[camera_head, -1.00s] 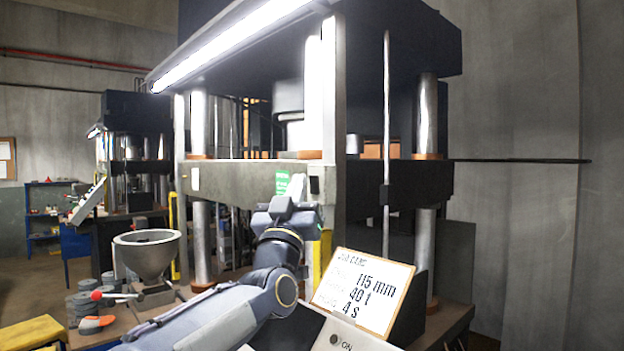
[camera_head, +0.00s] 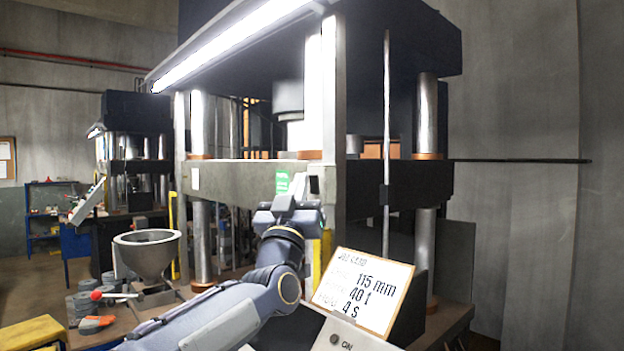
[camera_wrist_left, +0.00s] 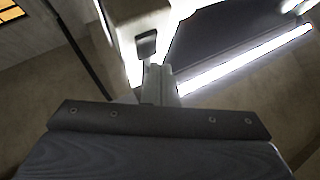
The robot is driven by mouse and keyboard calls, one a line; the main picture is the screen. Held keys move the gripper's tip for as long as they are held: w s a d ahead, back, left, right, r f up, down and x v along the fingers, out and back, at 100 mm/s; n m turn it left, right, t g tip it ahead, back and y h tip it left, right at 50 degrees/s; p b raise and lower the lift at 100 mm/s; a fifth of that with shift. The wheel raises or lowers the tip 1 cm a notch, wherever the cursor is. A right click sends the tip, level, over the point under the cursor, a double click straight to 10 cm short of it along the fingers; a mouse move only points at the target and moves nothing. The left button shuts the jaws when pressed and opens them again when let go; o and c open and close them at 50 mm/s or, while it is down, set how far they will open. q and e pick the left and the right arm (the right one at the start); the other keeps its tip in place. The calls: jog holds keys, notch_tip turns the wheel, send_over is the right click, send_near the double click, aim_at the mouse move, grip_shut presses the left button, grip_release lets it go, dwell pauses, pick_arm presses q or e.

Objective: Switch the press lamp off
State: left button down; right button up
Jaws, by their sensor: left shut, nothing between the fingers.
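The press lamp is a long tube (camera_head: 235,42) under the top edge of the press, and it glows bright white. It also shows lit in the left wrist view (camera_wrist_left: 245,62). A small dark switch (camera_head: 314,185) sits on the front post of the press, just right of a green label. It appears as a dark block (camera_wrist_left: 146,44) in the wrist view. My left gripper (camera_wrist_left: 158,82) is shut and empty, its tips just short of or at the switch in the picture; I cannot tell whether they touch. My right gripper is out of view.
A tilted card (camera_head: 363,290) with numbers stands right of my forearm, above a panel marked ON. A grey hopper (camera_head: 146,252) and a red-knobbed lever (camera_head: 97,295) stand at left. The press post (camera_head: 334,130) rises close beside my gripper.

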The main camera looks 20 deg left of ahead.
pick_arm(q)
jog(key=shift+w, duration=0.2)
jog(key=shift+w+d, duration=0.2)
jog(key=shift+w, duration=0.1)
dwell(0.7)
jog(key=shift+s+a+b, duration=0.3)
jog(key=shift+s+b, duration=0.3)
jog(key=shift+s, duration=0.1)
jog(key=shift+s+f, duration=0.1)
jog(key=shift+s+a+f+b, duration=0.1)
jog(key=shift+s+a+b, duration=0.2)
jog(key=shift+s+b, duration=0.35)
jog(key=shift+s+a+f+b, duration=0.1)
jog(key=shift+s+a+b, duration=0.25)
jog(key=shift+s, duration=0.45)
jog(key=shift+s+a+f+b, duration=0.1)
jog(key=shift+s+a+b, duration=0.3)
jog(key=shift+s, duration=0.35)
jog(key=shift+d, duration=0.1)
